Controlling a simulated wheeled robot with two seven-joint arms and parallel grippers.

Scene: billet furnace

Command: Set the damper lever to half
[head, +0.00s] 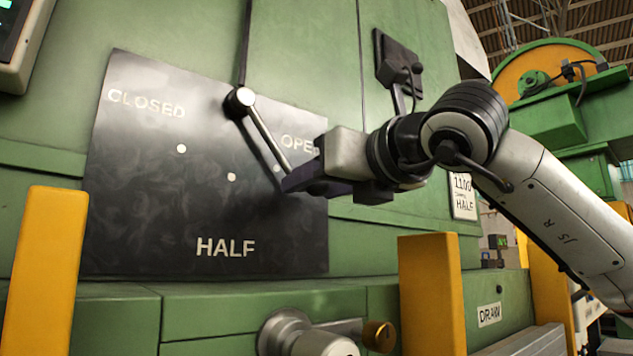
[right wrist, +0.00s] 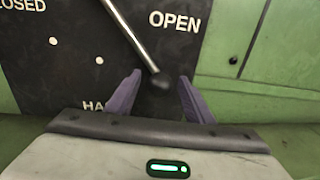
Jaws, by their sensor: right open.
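The damper lever (head: 266,131) is a steel rod hanging from a round pivot on a black plate (head: 140,215) marked CLOSED, HALF and OPEN. It slants down and right, on the OPEN side of the HALF mark. In the right wrist view the lever (right wrist: 136,40) ends in a black knob (right wrist: 160,83). My right gripper (head: 291,182) is at the lever's lower end, its purple fingers open. In the wrist view the knob shows between the fingertips; I cannot tell whether either finger touches it. My left gripper is not in view.
Yellow posts (head: 45,270) and (head: 432,295) stand in front of the green furnace (head: 300,40) on either side. A metal cylinder (head: 300,335) and a brass knob (head: 379,336) stick out below the plate. A sign (head: 463,195) reading HALF hangs behind my right arm.

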